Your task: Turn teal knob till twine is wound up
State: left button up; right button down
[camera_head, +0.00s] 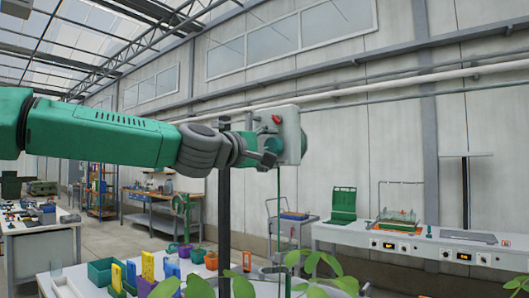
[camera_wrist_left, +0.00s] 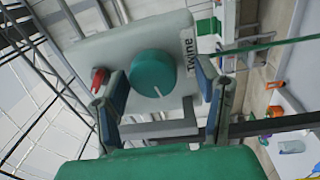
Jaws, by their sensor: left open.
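The teal knob (camera_wrist_left: 153,73) with a white pointer line is on the face of a pale grey box (camera_wrist_left: 97,52) marked "Twine". My left gripper (camera_wrist_left: 160,76) is open, with one finger on each side of the knob; I cannot tell whether they touch it. In the head view my left gripper (camera_head: 264,150) is at the box (camera_head: 292,135), and the knob is hidden there. Green twine (camera_head: 279,205) hangs straight down from the box; in the wrist view the twine (camera_wrist_left: 265,46) runs off to the right. My right gripper is not in view.
A red knob (camera_wrist_left: 98,79) is on the same box, close to one finger. Leafy plants (camera_head: 315,262) and a table with coloured bins (camera_head: 100,272) are below. A white bench (camera_head: 350,236) stands at the right.

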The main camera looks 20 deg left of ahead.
pick_arm(q)
jog(key=v, duration=1.1)
jog(key=shift+s+a+f, duration=0.2)
jog(key=shift+s+f, duration=0.1)
jog(key=shift+d, duration=0.1)
